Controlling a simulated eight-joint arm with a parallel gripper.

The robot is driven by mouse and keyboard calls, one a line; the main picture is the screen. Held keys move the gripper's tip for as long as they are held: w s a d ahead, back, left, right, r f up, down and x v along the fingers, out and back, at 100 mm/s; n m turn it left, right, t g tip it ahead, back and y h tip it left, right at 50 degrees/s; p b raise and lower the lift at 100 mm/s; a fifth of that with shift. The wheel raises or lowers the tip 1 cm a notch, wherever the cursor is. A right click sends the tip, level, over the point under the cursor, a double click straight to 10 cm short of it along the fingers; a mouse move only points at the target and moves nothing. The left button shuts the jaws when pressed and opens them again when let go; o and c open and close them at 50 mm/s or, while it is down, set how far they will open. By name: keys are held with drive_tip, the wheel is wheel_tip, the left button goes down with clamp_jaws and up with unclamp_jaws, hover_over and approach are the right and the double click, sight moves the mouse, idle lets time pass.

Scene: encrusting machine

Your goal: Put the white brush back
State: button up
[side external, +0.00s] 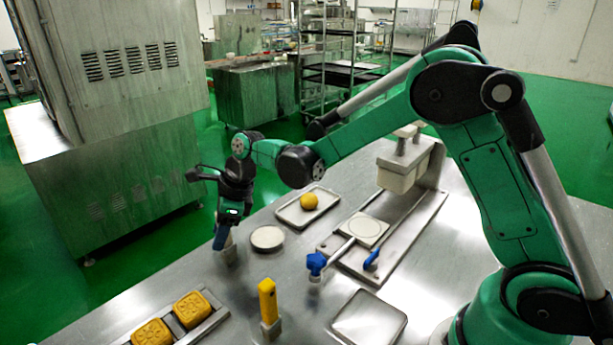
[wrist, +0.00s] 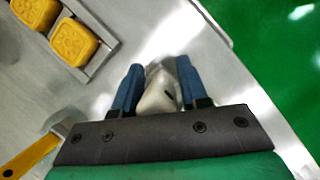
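A white brush (wrist: 155,102) shows in the wrist view as a pale handle with a dark spot, between the two blue fingers of my gripper (wrist: 160,75). In the side view my gripper (side external: 223,236) points down over a small pale grey holder (side external: 230,252) on the steel table. The fingers hide most of the brush there, and whether it sits fully in the holder cannot be told. A yellow brush (side external: 267,298) stands upright in a similar holder, lower right of my gripper.
Two yellow moulded cakes (side external: 172,320) lie in a metal tray at the front left. A round white disc (side external: 267,238) and a tray with a yellow ball (side external: 309,201) are right of my gripper. A blue-headed tool (side external: 316,263) and an empty tray (side external: 369,318) are farther right.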

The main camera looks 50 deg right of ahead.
drive_tip(key=shift+o, duration=0.8)
drive_tip(key=shift+r, duration=0.2)
drive_tip(key=v, duration=1.2)
drive_tip(key=s+d+f+n+t+h, duration=0.1)
drive_tip(key=s+n, duration=0.3)
drive_tip(key=n, duration=0.4)
drive_tip(key=s+d+f+n+t+h, duration=0.1)
drive_tip(key=s+d+n+t, duration=0.1)
drive_tip(key=s+n, duration=0.3)
drive_tip(key=s+d+f+n+t+h, duration=0.1)
drive_tip(key=s+n, duration=0.3)
drive_tip(key=n, duration=0.8)
drive_tip(key=shift+s+d+h, duration=0.15)
drive_tip(key=shift+d+h, duration=0.05)
drive_tip(key=shift+h, duration=0.1)
